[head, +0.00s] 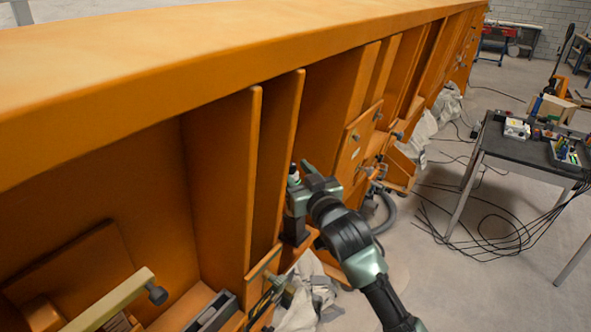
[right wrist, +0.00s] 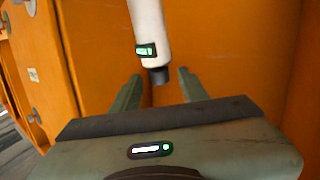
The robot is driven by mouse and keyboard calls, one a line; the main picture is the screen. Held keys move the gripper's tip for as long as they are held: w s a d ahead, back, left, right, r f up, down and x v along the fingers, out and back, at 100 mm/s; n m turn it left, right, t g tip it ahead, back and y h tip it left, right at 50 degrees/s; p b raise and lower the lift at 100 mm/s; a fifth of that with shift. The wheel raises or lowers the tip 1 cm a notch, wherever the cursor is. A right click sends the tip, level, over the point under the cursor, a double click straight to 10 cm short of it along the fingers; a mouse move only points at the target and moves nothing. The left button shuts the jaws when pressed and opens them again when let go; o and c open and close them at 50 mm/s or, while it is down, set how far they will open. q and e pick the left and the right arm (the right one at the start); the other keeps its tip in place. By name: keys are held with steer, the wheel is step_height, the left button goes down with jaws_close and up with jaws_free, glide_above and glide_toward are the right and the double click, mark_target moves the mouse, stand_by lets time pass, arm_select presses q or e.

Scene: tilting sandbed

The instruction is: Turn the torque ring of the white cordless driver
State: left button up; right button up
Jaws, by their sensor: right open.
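The white cordless driver (right wrist: 147,22) comes down from the top of the right wrist view. It has a small green-lit display near its lower end and a dark collar (right wrist: 159,75) at the tip. My right gripper (right wrist: 161,78) is open, with one finger on each side of the dark end and visible gaps between. I cannot tell the depth between them. In the head view my right gripper (head: 305,182) is beside the orange sandbed ribs, and a small white, dark-capped piece shows at it. Most of the driver is hidden there. My left gripper is out of view.
The orange sandbed frame (head: 150,62) with upright ribs fills the left. A pale bar with a dark knob (head: 156,294) juts out at lower left. A dark table (head: 535,150) with tools stands at right. Cables (head: 490,235) lie on the floor.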

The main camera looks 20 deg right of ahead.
jaws_close()
steer(key=shift+d+r+n+y+p, duration=0.1)
steer(key=shift+r+n+y+p, duration=0.1)
steer(key=shift+n+y+p, duration=0.35)
steer(key=shift+d+f+n+g+y+p, duration=0.15)
steer(key=shift+n+y+p, duration=0.1)
steer(key=shift+y, duration=0.3)
steer(key=shift+d+n+g+y+p, duration=0.1)
steer(key=shift+n+g+y+p, duration=0.1)
steer(key=shift+y, duration=0.3)
steer(key=shift+a, duration=0.15)
jaws_free()
